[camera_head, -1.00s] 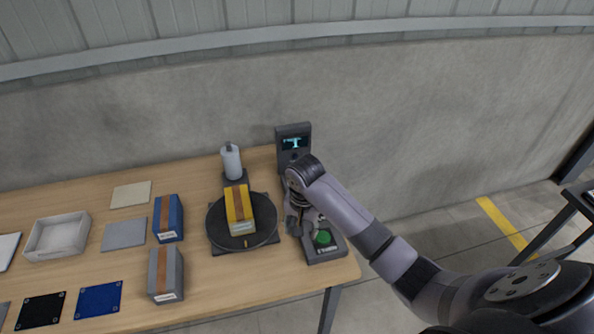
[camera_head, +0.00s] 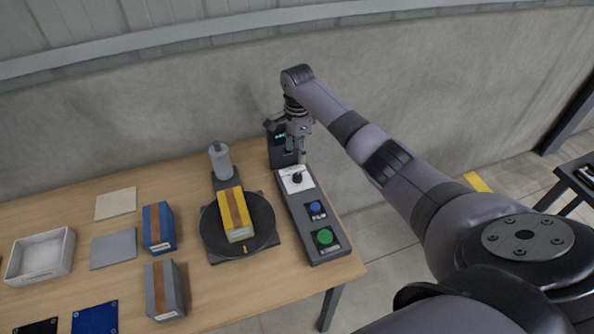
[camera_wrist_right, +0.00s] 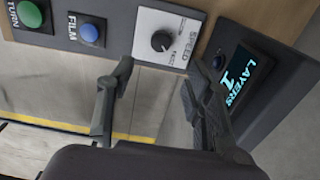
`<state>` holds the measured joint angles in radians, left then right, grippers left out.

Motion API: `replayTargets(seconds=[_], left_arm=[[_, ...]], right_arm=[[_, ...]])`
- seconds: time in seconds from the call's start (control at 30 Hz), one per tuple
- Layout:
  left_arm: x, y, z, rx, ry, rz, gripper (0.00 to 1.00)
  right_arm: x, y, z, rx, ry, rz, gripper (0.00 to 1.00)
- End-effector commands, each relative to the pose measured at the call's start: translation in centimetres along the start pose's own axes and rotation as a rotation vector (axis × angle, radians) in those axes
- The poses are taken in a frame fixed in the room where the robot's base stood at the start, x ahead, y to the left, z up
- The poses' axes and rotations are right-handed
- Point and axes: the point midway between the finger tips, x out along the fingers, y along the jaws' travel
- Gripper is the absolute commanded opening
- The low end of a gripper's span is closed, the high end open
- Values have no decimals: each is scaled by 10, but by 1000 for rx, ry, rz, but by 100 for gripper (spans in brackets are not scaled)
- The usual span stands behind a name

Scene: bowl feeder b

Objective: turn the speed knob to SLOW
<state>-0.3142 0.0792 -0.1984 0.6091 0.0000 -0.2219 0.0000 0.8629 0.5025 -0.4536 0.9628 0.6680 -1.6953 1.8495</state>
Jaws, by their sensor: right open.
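The speed knob (camera_head: 297,178) is a small black dial on a white plate at the back end of the dark control panel (camera_head: 309,222). In the right wrist view the knob (camera_wrist_right: 161,41) shows clearly on its plate marked SPEED; the small words beside it are too small to read surely. My right gripper (camera_head: 300,160) points down just above the knob. In the wrist view its two fingers (camera_wrist_right: 155,80) are spread apart, with the knob beyond and between them, apparently untouched. My left gripper is not in view.
A blue FILM button (camera_head: 315,207) and a green TURN button (camera_head: 324,237) sit on the same panel. A display (camera_wrist_right: 240,78) reading LAYERS 1 stands behind the knob.

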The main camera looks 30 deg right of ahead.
Motion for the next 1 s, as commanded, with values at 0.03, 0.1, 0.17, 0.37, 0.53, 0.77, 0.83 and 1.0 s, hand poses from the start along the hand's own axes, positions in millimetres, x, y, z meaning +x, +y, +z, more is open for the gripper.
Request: replayTargets(seconds=[0.03, 0.1, 0.17, 0.37, 0.53, 0.77, 0.83, 1.0], left_arm=[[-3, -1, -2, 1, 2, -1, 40], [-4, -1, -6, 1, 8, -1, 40], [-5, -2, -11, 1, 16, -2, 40], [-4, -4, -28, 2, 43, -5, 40], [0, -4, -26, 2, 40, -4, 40], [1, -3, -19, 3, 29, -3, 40], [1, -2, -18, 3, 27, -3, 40], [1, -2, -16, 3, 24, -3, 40]], right_arm=[[11, 1, 0, 0, 1, 5, 47], [26, 1, 1, 0, 0, 4, 47], [40, 1, 1, -1, 0, 4, 47], [79, 0, 1, -1, 1, 1, 47], [98, 0, 1, -2, -1, 0, 47], [106, 0, 1, -2, -1, -1, 47], [106, 0, 1, -3, -1, -2, 47], [106, 0, 1, -3, 0, -1, 44]])
